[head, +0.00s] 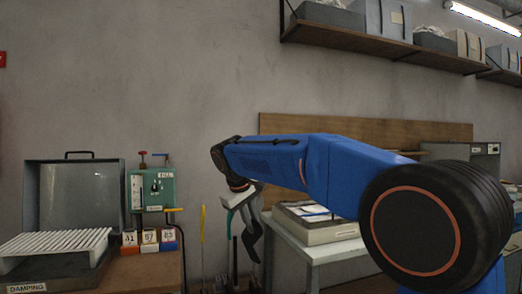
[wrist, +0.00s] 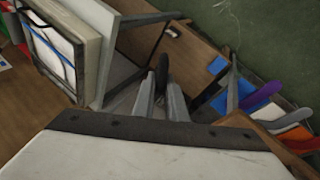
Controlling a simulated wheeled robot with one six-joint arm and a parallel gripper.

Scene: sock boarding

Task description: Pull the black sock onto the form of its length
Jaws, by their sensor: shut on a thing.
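My gripper (head: 251,207) is at the end of my blue arm, near the wall and left of the white table. It points downward, shut on the black sock (head: 249,238), which hangs below it. In the wrist view, the two grey fingers of my gripper (wrist: 161,98) close around a dark strip of the black sock (wrist: 162,68). Dark upright shapes (head: 235,262) stand low behind the sock in the head view. I cannot tell whether they are forms, or what their lengths are.
A white table (head: 300,243) with a shallow box (head: 318,228) stands to the right. A wooden bench with numbered blocks (head: 149,238), a green device (head: 152,190) and a slatted white rack (head: 55,243) stands left. The wrist view shows purple (wrist: 260,93) and orange (wrist: 292,134) pieces at right.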

